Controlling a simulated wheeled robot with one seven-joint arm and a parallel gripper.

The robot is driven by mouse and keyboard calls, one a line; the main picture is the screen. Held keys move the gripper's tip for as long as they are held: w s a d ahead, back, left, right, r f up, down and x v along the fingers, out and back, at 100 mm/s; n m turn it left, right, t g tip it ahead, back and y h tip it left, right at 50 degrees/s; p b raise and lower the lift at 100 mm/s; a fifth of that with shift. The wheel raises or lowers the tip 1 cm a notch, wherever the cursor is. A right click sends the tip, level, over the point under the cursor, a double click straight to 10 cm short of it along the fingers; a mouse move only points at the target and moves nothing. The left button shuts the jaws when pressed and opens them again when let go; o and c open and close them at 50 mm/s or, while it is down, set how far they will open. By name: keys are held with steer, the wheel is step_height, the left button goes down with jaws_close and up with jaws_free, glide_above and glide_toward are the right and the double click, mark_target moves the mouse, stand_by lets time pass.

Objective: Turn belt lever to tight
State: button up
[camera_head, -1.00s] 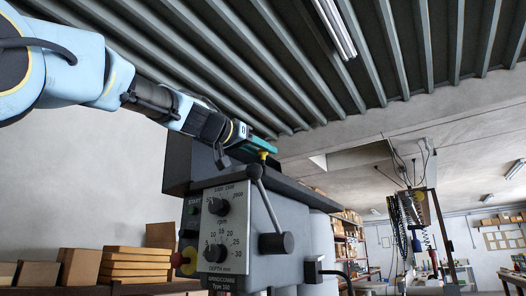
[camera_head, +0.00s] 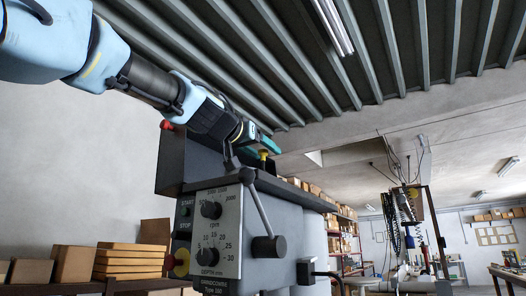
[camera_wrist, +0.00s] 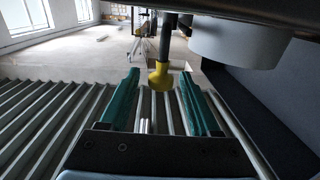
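A grey drilling machine (camera_head: 170,165) stands in the middle of the head view. A lever with a yellow knob (camera_head: 263,153) shows at its top; in the wrist view the yellow knob (camera_wrist: 160,76) sits on a dark rod. No label on this lever can be read. My gripper (camera_head: 258,140) is at the knob, with teal fingers. In the wrist view my gripper (camera_wrist: 160,80) is open, one finger on each side of the knob, with gaps on both sides. The lever's base is hidden.
A control panel (camera_head: 217,232) has two dials. A red knob (camera_head: 166,125) is at the upper left. A white cylinder (camera_wrist: 240,40) is close beside the fingers.

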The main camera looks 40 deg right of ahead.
steer(key=shift+a, duration=0.1)
steer(key=b+v, duration=0.5)
steer(key=v, duration=0.5)
steer(key=shift+s+a, duration=0.15)
steer(key=shift+a, duration=0.15)
